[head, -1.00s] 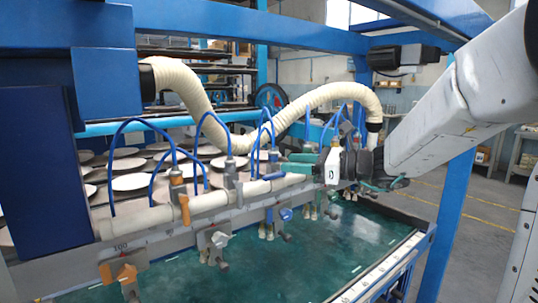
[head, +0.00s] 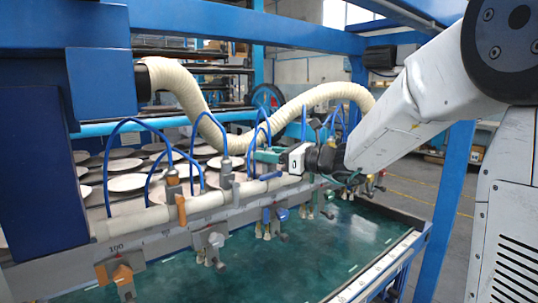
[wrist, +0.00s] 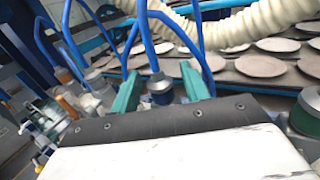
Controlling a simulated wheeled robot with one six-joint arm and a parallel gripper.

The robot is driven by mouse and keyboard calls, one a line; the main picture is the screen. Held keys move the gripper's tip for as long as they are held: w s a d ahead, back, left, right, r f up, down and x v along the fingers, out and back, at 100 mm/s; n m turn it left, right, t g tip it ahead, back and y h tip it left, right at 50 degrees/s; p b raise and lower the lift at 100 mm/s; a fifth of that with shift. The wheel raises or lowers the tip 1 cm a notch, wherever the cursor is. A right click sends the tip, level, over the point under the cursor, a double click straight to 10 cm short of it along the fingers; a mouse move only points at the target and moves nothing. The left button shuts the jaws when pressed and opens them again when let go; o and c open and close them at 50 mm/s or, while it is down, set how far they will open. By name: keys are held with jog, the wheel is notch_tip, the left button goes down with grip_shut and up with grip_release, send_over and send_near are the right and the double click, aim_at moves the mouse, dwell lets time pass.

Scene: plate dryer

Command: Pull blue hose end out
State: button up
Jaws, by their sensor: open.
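Several thin blue hoses loop above a pale pipe (head: 208,202). In the wrist view one blue hose (wrist: 148,45) drops into a grey fitting with a blue top (wrist: 160,84). My gripper (wrist: 162,88) is open, with one green finger on each side of this fitting and its hose end. I cannot tell whether either finger touches it. In the head view my gripper (head: 266,156) is beside the pipe, near a blue hose loop (head: 262,124), and partly hides the fittings there.
A thick cream corrugated hose (head: 200,105) arches over the pipe. Rows of plates (head: 125,183) lie behind it. Orange and blue clamps (head: 115,272) hang along the front bar. A green tray (head: 330,245) lies below.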

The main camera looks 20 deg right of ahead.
grip_shut()
jog(key=shift+r, duration=1.25)
grip_release()
jog(key=shift+s+d, duration=0.1)
jog(key=v, duration=0.7)
jog(key=shift+s+d, duration=0.25)
